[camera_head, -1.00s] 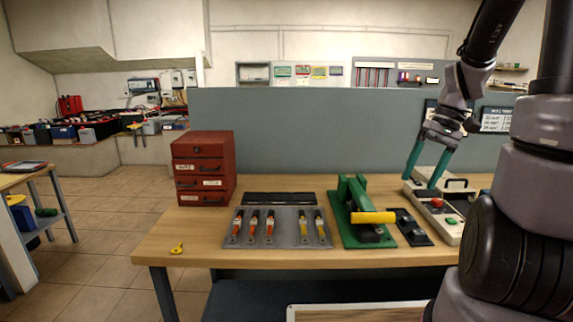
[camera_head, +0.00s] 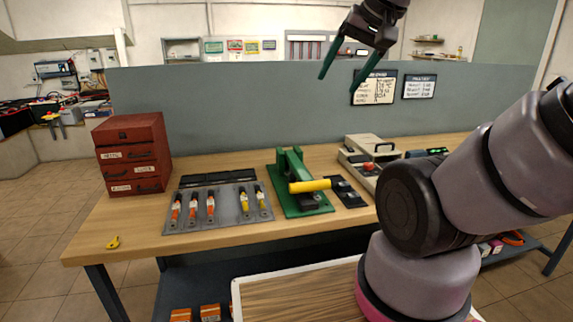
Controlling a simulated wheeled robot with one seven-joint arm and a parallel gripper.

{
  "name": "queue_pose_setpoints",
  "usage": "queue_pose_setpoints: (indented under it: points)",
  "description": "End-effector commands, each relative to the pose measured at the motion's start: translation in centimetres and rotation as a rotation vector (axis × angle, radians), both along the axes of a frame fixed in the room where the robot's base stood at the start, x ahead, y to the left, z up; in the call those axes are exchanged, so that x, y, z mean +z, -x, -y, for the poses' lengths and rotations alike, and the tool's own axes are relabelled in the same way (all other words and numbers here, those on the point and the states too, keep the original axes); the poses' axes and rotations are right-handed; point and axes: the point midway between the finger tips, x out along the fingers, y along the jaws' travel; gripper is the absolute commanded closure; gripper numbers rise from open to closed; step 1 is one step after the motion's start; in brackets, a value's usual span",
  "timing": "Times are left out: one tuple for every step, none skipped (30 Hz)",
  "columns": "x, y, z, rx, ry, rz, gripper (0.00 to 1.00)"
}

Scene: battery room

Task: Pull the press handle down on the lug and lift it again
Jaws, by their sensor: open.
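The green press (camera_head: 293,180) stands on the wooden workbench, right of the middle. Its yellow handle (camera_head: 310,186) sticks out level to the right. A dark block sits on the base under the handle; I cannot tell whether a lug is in it. My gripper (camera_head: 338,82) is raised high above the bench's back, in front of the grey partition. Its two teal fingers are apart with nothing between them, well clear of the handle.
A red drawer box (camera_head: 131,155) stands at the bench's left end. A black fixture (camera_head: 347,192) sits right beside the press, with a beige device with a red button (camera_head: 365,153) behind it. A yellow tag (camera_head: 113,242) lies at the front left. Space above the press is free.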

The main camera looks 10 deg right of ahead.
Motion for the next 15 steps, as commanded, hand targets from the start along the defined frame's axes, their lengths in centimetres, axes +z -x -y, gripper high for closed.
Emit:
queue_pose_setpoints:
  points:
    - [-0.3,-0.6,0.1,-0.015,-0.01,-0.018,0.28]
    - [-0.5,-1.0,0.1,-0.027,-0.019,-0.031,0.28]
    - [-0.9,-1.7,0.3,-0.048,-0.035,-0.053,0.28]
    - [-1.3,-2.4,0.4,-0.069,-0.051,-0.074,0.28]
    - [-1.7,-3.1,0.5,-0.092,-0.069,-0.098,0.28]
    - [-2.4,-4.2,0.8,-0.127,-0.095,-0.129,0.28]
    - [-3.0,-5.0,1.0,-0.155,-0.116,-0.155,0.28]
    - [-3.6,-5.9,1.2,-0.186,-0.138,-0.182,0.28]
    - [-4.5,-7.0,1.6,-0.226,-0.167,-0.215,0.28]
    - [-5.2,-7.8,1.9,-0.257,-0.189,-0.239,0.28]
    - [-6.0,-8.6,2.2,-0.288,-0.212,-0.265,0.28]
    - [-7.0,-9.7,2.7,-0.331,-0.241,-0.297,0.28]
    - [-7.8,-10.4,3.0,-0.362,-0.262,-0.322,0.28]
    - [-8.7,-11.2,3.4,-0.397,-0.285,-0.346,0.28]
    - [-9.9,-12.1,4.0,-0.44,-0.315,-0.377,0.28]
